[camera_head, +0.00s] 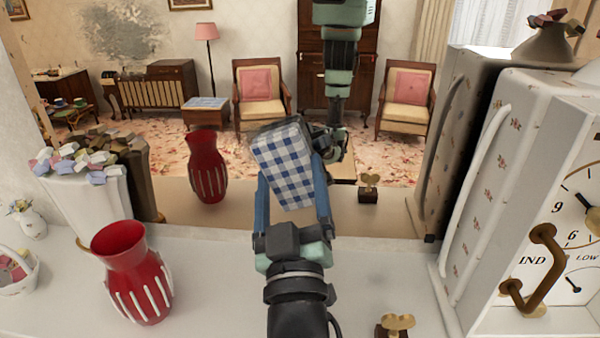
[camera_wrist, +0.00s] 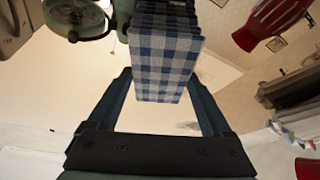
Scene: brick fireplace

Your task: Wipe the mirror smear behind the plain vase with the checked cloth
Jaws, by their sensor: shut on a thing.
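My gripper (camera_head: 290,205) is shut on the blue-and-white checked cloth (camera_head: 285,165), a folded pad standing up between the fingers; the cloth shows in the wrist view too (camera_wrist: 165,55). It is over the mantel shelf, in front of the mirror (camera_head: 390,205), and its reflection shows just beyond it. I cannot tell the exact gap to the glass. A grey, mottled smear (camera_head: 118,32) is high at the mirror's left, above and left of my gripper. A plain white vase (camera_head: 85,205) with pastel blossoms stands at the left, below the smear.
A red vase with white stripes (camera_head: 132,275) stands at the front left of the shelf (camera_head: 215,300). A floral white clock case (camera_head: 520,190) stands at the right. A small brass-coloured ornament (camera_head: 395,325) is at the front right. A white basket (camera_head: 15,272) is at far left.

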